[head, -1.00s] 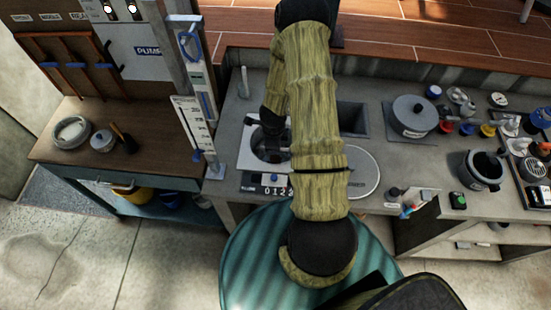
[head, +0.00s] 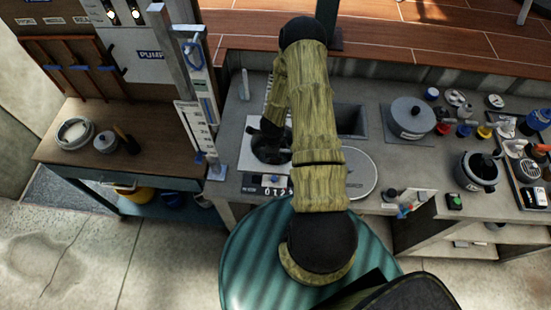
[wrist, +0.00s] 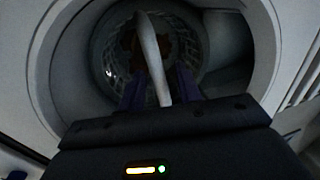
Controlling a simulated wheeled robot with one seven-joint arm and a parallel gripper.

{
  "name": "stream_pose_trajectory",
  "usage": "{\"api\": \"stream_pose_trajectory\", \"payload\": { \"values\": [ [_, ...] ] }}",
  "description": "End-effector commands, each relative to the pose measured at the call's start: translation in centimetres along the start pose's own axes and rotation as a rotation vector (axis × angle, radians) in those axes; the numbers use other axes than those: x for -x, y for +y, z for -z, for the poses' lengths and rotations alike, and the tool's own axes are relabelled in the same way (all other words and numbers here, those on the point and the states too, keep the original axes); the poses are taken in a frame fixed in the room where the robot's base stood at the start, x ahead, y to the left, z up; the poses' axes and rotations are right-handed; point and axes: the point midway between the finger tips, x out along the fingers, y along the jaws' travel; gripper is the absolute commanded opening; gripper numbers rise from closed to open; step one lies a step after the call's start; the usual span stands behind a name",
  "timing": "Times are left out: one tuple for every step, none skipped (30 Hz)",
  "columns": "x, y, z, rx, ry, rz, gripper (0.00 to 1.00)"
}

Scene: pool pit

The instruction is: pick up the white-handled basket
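The basket (wrist: 200,50) sits down inside a round opening in the wrist view, a clear mesh-like wall with something brownish inside. Its white handle (wrist: 151,55) arches up toward the camera, between the two fingers of my gripper (wrist: 160,92). The fingers are apart, with dark gaps visible on both sides of the handle, so the gripper looks open around it. Whether either finger touches the handle is too dark to tell. In the head view my gripper (head: 271,137) is over the round opening in the counter, and the basket is hidden.
The pale round rim (wrist: 45,75) surrounds the basket closely. A round lid (head: 363,178) lies right of the opening. A grey pot (head: 411,117) stands farther right, and an upright gauge post (head: 205,115) stands to the left.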

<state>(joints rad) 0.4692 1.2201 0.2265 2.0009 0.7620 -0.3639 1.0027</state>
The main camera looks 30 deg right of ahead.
Motion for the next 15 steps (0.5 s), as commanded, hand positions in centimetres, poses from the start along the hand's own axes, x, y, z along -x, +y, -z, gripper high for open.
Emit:
{"api": "stream_pose_trajectory", "payload": {
  "values": [
    [-0.29, 0.04, 0.01, 0.0, 0.0, -0.001, 0.34],
    [-0.43, 0.01, 0.0, 0.0, 0.0, 0.0, 0.34],
    [-0.56, -0.02, -0.01, 0.0, 0.0, 0.001, 0.34],
    [-0.62, -0.02, -0.01, 0.0, 0.0, 0.001, 0.34],
    [-0.65, -0.02, -0.01, 0.0, 0.0, 0.001, 0.34],
    [-0.66, -0.02, -0.01, 0.0, 0.0, 0.001, 0.34],
    [-0.66, -0.02, -0.01, 0.0, 0.0, 0.001, 0.34],
    [-0.66, -0.02, -0.01, 0.0, 0.0, 0.001, 0.34],
    [-0.66, -0.01, -0.01, 0.0, 0.0, 0.001, 0.34],
    [-0.65, -0.01, -0.01, 0.0, 0.0, 0.001, 0.34],
    [-0.65, -0.01, -0.01, 0.001, 0.0, 0.001, 0.34],
    [-0.65, -0.01, -0.01, 0.001, 0.0, 0.001, 0.34],
    [-0.65, 0.0, -0.01, 0.0, 0.0, 0.001, 0.34],
    [-0.64, 0.0, -0.01, 0.001, 0.0, 0.001, 0.34],
    [-0.64, 0.0, -0.01, 0.001, 0.0, 0.001, 0.34]
  ]
}}
